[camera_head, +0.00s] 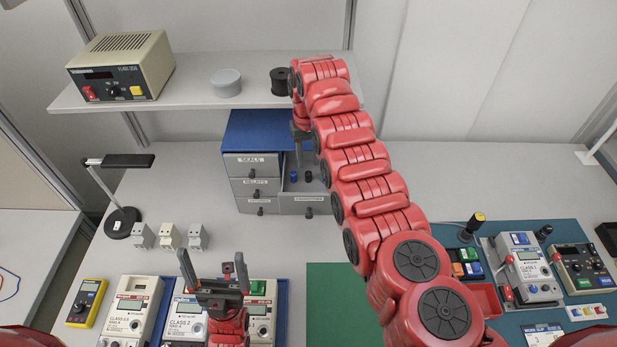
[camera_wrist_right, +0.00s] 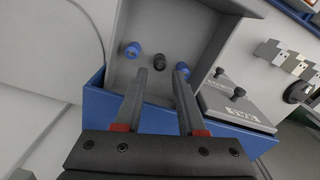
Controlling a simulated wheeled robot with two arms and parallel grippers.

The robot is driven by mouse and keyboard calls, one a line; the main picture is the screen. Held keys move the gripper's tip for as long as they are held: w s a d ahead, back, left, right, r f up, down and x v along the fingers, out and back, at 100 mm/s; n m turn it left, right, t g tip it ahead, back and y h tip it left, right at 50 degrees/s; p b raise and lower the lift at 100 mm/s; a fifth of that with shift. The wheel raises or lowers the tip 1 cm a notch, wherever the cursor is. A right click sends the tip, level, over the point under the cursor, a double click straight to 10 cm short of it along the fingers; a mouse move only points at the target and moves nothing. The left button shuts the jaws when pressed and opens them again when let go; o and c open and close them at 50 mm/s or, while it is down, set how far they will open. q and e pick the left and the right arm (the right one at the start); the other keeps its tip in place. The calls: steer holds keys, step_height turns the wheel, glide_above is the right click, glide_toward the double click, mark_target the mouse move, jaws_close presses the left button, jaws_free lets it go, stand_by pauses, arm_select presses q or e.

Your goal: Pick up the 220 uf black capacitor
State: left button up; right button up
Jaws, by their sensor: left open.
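The black capacitor (camera_head: 308,176) stands in the open capacitors drawer (camera_head: 308,197) of the blue cabinet. In the right wrist view the black capacitor (camera_wrist_right: 159,59) is between two blue capacitors (camera_wrist_right: 132,50), (camera_wrist_right: 182,69). My right gripper (camera_wrist_right: 169,72) is open and empty, reaching into the drawer. Its left fingertip lies just below the black capacitor in the picture, and its right fingertip overlaps the right blue one; contact cannot be told. In the head view my right arm hides part of the drawer. My left gripper (camera_head: 214,264) is open and empty above the meters.
The blue cabinet (camera_head: 250,130) has closed drawers on its left, under a shelf (camera_head: 230,95). The drawer's walls surround the capacitors. Several meters (camera_head: 130,310) line the front left. A teal mat (camera_head: 560,235) with devices lies at right. The table left of the cabinet is mostly clear.

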mark_target(308, 173)
step_height(308, 173, down, 5)
steer(key=shift+r, duration=0.15)
steer(key=shift+c, duration=0.2)
jaws_close()
steer(key=shift+r, duration=0.1)
